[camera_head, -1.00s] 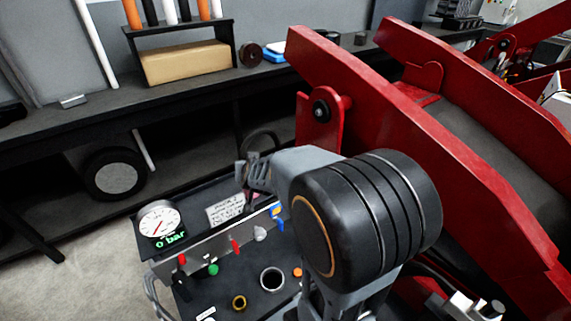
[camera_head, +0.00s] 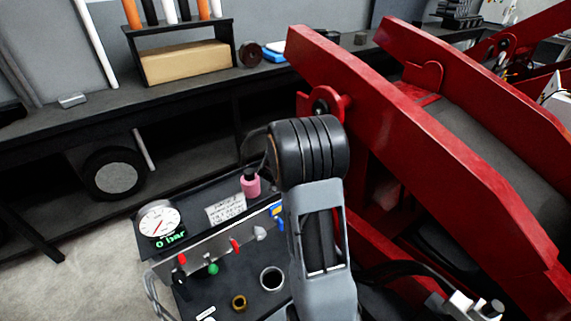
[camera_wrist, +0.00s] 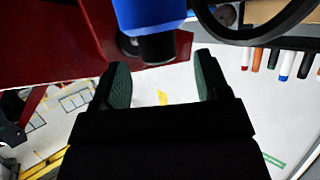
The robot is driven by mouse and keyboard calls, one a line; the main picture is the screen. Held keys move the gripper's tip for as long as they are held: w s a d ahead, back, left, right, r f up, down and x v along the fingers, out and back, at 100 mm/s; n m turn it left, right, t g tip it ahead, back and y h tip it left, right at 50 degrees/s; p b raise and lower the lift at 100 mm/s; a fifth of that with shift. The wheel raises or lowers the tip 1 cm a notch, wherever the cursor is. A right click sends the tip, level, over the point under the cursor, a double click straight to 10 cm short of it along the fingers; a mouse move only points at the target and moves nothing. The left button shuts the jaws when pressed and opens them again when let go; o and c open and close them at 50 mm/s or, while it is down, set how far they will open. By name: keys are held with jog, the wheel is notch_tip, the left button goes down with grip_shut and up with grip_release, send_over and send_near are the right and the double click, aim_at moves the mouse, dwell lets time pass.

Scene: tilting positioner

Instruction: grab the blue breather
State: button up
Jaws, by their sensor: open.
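In the wrist view the blue breather (camera_wrist: 150,14) is a thick blue cylinder with a black end, at the top middle and partly cut off by the frame edge. My gripper (camera_wrist: 162,64) is open, with its two green-padded fingers apart. The breather's black end shows near the fingertips, in line with the gap between them. I see no contact, and the exact depth between them cannot be told. In the head view my arm hides the gripper, and I cannot make out the breather there.
A red steel frame (camera_head: 400,110) stands close to my arm; red metal also shows in the wrist view (camera_wrist: 45,40). A panel (camera_head: 222,262) with a gauge (camera_head: 159,224), small levers and a pink bottle (camera_head: 251,184) lies left. A dark workbench (camera_head: 110,104) runs behind.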

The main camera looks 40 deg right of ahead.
jog(key=shift+p+x, duration=0.5)
jog(key=shift+x, duration=2.2)
jog(key=shift+c, duration=0.3)
jog(key=shift+s, duration=0.1)
grip_shut()
